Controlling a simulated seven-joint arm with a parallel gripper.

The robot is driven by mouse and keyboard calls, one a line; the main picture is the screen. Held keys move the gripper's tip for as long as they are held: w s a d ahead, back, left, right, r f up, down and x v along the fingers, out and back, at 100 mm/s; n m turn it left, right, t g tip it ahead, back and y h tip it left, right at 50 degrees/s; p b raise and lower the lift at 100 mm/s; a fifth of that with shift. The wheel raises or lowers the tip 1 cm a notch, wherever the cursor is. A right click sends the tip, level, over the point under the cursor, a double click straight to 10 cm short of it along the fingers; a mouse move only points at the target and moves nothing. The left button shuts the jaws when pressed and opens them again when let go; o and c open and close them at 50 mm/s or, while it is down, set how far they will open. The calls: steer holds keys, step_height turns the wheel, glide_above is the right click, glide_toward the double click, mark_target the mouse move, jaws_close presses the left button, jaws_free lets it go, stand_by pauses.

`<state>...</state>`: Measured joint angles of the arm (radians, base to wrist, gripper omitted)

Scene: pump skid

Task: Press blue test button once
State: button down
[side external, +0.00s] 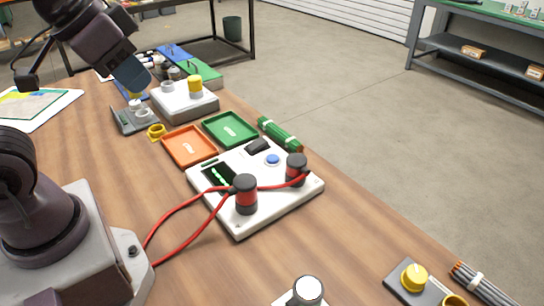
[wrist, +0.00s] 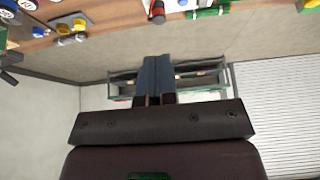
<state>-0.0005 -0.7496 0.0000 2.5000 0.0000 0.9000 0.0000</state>
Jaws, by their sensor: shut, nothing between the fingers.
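The blue test button (side external: 272,159) is a small round cap on the top of a white test unit (side external: 250,221), between a dark rocker-like part and a red-and-black terminal. In the wrist view, a blue spot at the top edge (wrist: 183,2) looks like the same button, partly cut off. My gripper (side external: 138,84) is up at the left in the side view, above the far part of the table and well apart from the button. Its fingers (wrist: 157,60) are together and empty in the wrist view.
Red leads arch over the test unit to two red-and-black terminals (side external: 245,194). Orange (side external: 190,160) and green (side external: 244,140) trays and a green bundle (side external: 280,134) lie beside it. A white unit with a yellow knob (side external: 195,86) stands near my gripper.

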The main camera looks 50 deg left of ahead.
steer(key=w+a+f+g, duration=0.1)
steer(key=w+f+g, duration=0.2)
steer(key=w+f, duration=0.15)
steer(key=m+t+y, duration=0.1)
steer(key=m+t, duration=0.6)
steer(key=m, duration=0.1)
glide_above(273, 159)
step_height(273, 159, down, 16)
steer(key=shift+w+r, duration=0.1)
steer(key=shift+r, duration=0.1)
steer(key=shift+f, duration=0.1)
steer(key=shift+f, duration=4.35)
steer(key=shift+f, duration=0.15)
steer(key=shift+f, duration=0.25)
